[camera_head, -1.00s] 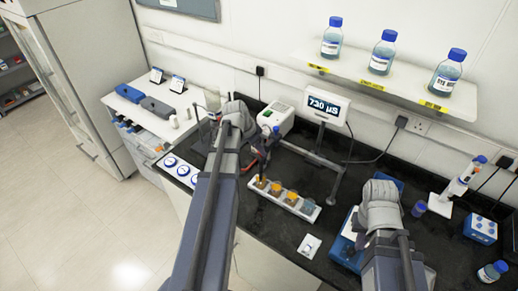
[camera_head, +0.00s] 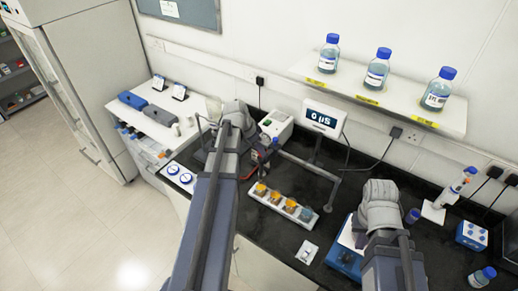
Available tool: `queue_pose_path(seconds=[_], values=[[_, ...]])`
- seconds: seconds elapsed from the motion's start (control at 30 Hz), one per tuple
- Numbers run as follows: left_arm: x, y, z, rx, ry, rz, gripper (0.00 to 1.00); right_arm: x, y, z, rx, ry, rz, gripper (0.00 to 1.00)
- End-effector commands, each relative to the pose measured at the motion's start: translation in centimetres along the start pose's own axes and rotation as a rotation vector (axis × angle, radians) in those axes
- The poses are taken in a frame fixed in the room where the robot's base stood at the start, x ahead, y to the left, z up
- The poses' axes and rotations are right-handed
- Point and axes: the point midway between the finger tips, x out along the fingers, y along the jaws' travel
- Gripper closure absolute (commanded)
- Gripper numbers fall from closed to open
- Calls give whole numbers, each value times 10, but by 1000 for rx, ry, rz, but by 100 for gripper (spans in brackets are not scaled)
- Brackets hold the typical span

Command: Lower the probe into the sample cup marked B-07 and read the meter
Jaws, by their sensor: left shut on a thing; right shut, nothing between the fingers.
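The meter (camera_head: 323,117) stands on the bench behind the cup rack and reads "0 µS". A white rack (camera_head: 270,204) holds several sample cups in a row. Orange shows on most, such as the left end cup (camera_head: 261,189); the right end cup (camera_head: 306,214) looks grey-blue. Their marks are too small to read, so I cannot tell which is B-07. My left gripper (camera_head: 266,158) is shut on a slim thing, apparently the probe, behind and above the rack's left end. Its tip is unclear. My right gripper (camera_head: 360,239) is shut and empty, mostly hidden by its arm, over a blue device.
A horizontal grey arm on a post (camera_head: 312,165) stands behind the rack. A white box device (camera_head: 276,124) is further back. A small white item (camera_head: 307,252) lies in front. Bottles (camera_head: 376,68) stand on the wall shelf. Bare black bench lies around the rack.

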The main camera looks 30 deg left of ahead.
Motion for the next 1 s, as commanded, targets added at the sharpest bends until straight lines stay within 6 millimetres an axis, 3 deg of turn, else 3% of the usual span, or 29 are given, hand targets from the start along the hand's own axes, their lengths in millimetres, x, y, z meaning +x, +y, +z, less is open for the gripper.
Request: queue_pose_path(seconds=[0.3,0.33,0.6,0.87,1.0], values=[[-3,0,-2,-1,5,-1,100,-3,0,0,1,0,0,100],[-3,0,-2,-1,5,-1,64,-3,0,0,1,0,0,100],[-2,0,-2,-1,3,0,36,-3,0,0,1,0,0,100],[-4,0,-2,-1,2,0,36,-4,0,0,1,0,0,100],[-17,0,-3,-1,2,0,36,-16,1,1,6,0,-1,100]])
